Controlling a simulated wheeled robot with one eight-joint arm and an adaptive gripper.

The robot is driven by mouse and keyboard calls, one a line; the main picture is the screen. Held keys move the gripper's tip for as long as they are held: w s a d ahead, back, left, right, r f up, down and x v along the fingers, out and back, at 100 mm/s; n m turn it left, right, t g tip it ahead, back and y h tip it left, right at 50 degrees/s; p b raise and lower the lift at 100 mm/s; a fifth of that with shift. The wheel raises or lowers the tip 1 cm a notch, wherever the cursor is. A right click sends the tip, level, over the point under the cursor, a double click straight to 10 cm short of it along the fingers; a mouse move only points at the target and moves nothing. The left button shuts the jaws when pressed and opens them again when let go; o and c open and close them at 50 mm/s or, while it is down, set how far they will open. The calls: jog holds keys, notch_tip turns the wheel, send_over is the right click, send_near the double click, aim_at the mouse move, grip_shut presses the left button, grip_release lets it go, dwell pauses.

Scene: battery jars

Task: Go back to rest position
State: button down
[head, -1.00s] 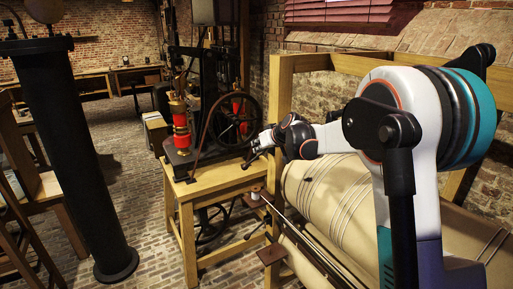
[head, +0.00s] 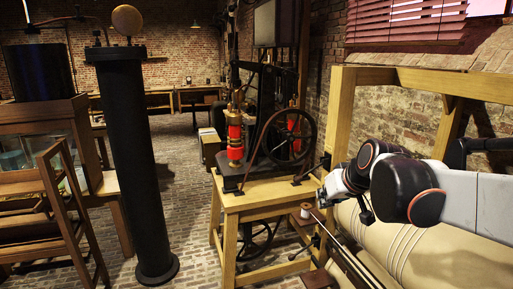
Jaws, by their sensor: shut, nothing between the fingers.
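My arm reaches in from the right edge of the head view, its white and black links nearly level over a large cream cylinder (head: 405,245). My gripper (head: 322,192) is at the arm's left end, small and dark, in front of the wooden frame post and just right of the small wooden table (head: 262,203). It is shut, and nothing shows held in it. The finer shape of its fingers is hard to make out.
A machine with a flywheel (head: 290,137) and red columns (head: 235,137) stands on the table. A wooden frame (head: 340,115) rises behind my arm. Brick floor (head: 198,215) lies open between column and table.

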jog(key=s+f+b, duration=0.2)
jog(key=s+f, duration=0.3)
jog(key=s, duration=0.3)
jog(key=s+d+f+m+g+h+b, duration=0.1)
jog(key=s+f+b, duration=0.2)
jog(key=s+f, duration=0.3)
jog(key=s+d+f+h+b, duration=0.1)
jog(key=s+f, duration=0.4)
jog(key=s, duration=0.6)
jog(key=shift+s+f+m+g+b, duration=0.2)
jog(key=shift+m+g+b, duration=0.15)
jog(key=shift+b, duration=0.3)
